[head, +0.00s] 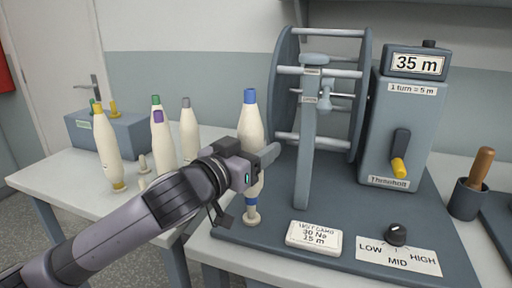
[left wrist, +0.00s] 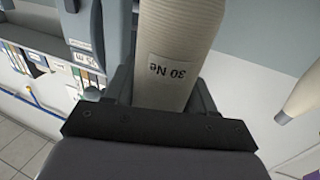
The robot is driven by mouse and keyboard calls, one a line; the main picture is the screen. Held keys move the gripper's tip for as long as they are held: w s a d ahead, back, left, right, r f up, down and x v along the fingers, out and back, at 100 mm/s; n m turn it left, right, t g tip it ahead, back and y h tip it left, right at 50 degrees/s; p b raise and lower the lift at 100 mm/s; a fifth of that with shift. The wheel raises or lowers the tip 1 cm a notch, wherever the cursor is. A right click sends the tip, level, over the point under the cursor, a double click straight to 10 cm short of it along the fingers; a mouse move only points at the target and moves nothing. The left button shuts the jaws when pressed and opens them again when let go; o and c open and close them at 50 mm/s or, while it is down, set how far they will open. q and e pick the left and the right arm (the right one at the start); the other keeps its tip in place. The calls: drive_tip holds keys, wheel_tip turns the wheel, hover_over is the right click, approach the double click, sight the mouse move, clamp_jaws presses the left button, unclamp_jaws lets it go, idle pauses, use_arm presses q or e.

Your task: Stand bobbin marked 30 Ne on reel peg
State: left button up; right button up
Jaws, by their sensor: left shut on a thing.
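The bobbin marked 30 Ne (head: 250,122) is cream with a blue top and a blue band near its foot. It stands about upright at the left edge of the reel's base board. Its 30 Ne label shows in the left wrist view, where the bobbin (left wrist: 180,40) runs between the fingers. My left gripper (head: 257,160) is shut on its middle. The cream reel peg (head: 251,219) is directly under the bobbin's foot; I cannot tell whether the bobbin is fully seated on it. My right gripper is not in view.
Other bobbins, yellow-topped (head: 108,145), green-topped (head: 161,140) and grey-topped (head: 187,130), stand on the left table. The reel (head: 287,95) with its upright post is close to the right of the gripper.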

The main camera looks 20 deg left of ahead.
use_arm(q)
drive_tip(key=shift+f+b, duration=1.35)
drive_tip(key=shift+f, duration=0.6)
drive_tip(key=o, duration=1.2)
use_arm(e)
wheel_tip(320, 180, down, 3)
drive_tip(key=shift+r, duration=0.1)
use_arm(q)
drive_tip(key=v, duration=0.7)
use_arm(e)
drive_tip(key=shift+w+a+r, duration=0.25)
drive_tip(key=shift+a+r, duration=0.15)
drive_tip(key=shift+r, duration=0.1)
